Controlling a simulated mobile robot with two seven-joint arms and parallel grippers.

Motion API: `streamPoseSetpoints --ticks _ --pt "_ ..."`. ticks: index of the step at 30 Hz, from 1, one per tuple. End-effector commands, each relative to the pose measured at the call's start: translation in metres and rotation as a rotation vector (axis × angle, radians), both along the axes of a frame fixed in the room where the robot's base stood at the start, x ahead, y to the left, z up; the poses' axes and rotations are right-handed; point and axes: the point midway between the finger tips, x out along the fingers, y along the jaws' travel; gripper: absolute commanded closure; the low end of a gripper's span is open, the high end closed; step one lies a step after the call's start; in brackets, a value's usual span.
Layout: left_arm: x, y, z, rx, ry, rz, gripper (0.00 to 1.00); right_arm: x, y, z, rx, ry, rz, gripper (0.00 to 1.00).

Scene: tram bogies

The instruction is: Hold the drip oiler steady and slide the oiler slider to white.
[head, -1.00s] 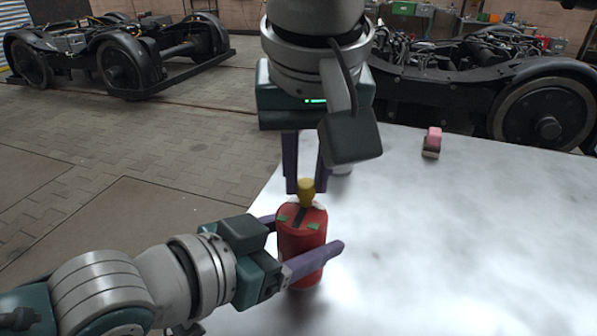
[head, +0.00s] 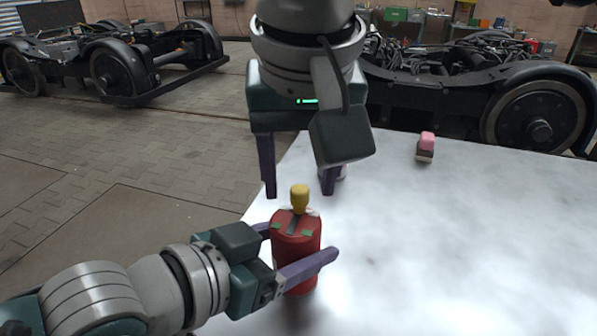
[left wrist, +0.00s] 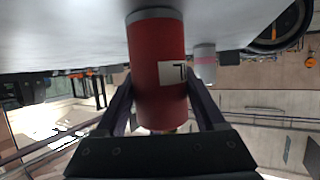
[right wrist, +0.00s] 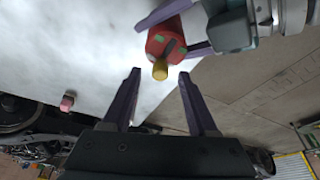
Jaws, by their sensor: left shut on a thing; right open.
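The drip oiler (head: 296,255) is a red upright cylinder on the white table. My left gripper (head: 300,240) is shut around its body; the left wrist view shows the red body (left wrist: 158,85) between the fingers. On its top, a yellow knob, the slider (head: 299,198), stands at the far end of a dark slot (head: 292,226). Green marks (head: 306,233) lie beside the slot, and white marking (head: 313,212) shows by the knob. My right gripper (right wrist: 159,74) is open, pointing down above the oiler, its fingers spread either side of the knob without visible contact.
The table (head: 440,240) is mostly bare to the right. A pink-and-brown block (head: 425,147) stands near its far edge. A pale cylinder (left wrist: 205,62) stands behind the oiler. Black bogies (head: 540,125) stand beyond the table.

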Motion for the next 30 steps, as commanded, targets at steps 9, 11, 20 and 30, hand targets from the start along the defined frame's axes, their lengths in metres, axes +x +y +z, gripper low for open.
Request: streamPoseSetpoints --ticks 9,11,20,30 --pt "0.000 0.000 0.000 0.001 0.001 0.000 0.92 -0.018 -0.002 0.064 0.001 -0.008 0.002 0.41" --pt "0.000 0.000 0.000 0.001 0.001 0.000 0.92 -0.021 -0.002 0.076 0.002 -0.007 0.000 0.41" --pt "0.000 0.000 0.000 0.001 0.001 0.000 0.92 -0.033 -0.003 0.108 0.000 -0.002 -0.001 0.41" --pt "0.000 0.000 0.000 0.001 0.001 0.000 0.20 -0.033 -0.003 0.109 -0.001 -0.001 -0.001 0.41"
